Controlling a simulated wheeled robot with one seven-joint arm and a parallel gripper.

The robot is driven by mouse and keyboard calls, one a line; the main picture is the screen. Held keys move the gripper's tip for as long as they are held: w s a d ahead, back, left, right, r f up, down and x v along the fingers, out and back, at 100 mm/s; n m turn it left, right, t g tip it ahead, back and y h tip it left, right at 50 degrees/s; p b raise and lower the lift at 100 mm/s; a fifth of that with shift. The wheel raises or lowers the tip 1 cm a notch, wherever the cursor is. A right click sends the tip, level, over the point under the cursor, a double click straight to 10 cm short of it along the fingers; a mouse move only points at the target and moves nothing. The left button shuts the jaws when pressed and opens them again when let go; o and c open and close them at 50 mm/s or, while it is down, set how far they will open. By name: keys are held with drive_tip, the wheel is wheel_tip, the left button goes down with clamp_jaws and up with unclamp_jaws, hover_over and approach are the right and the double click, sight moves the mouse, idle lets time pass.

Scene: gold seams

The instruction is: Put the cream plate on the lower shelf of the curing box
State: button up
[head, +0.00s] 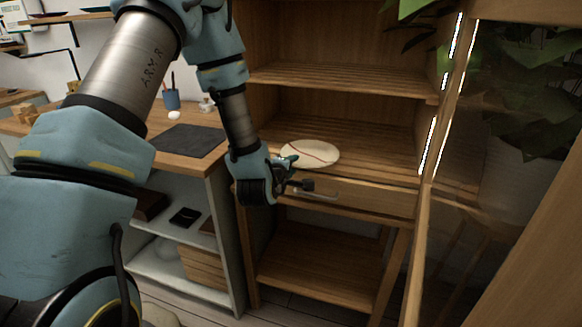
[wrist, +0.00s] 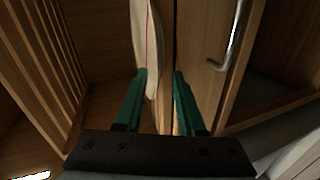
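The cream plate (head: 310,153) has a thin red seam line and lies about flat at the front of the lower shelf (head: 375,150) of the wooden curing box (head: 262,72). My gripper (head: 293,172) is at the plate's front left edge. In the wrist view the plate (wrist: 151,45) shows edge-on, its near rim between my fingertips (wrist: 160,75). The fingers stand apart, with a clear gap beside the right one; the left one is close to or touching the plate. I cannot tell exactly how the plate's underside meets the shelf.
The upper shelf (head: 340,80) is empty. Under the lower shelf is a drawer (head: 375,197) with a metal handle (wrist: 235,38). The glass door (head: 440,170) stands open at right, with plant leaves beyond it. A workbench (head: 200,165) with a dark mat (head: 190,140) is at left.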

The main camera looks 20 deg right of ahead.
drive_tip(key=p+v, duration=1.1)
drive_tip(key=v, duration=0.1)
drive_tip(key=shift+r, duration=0.15)
idle(0.3)
drive_tip(key=shift+w, duration=0.15)
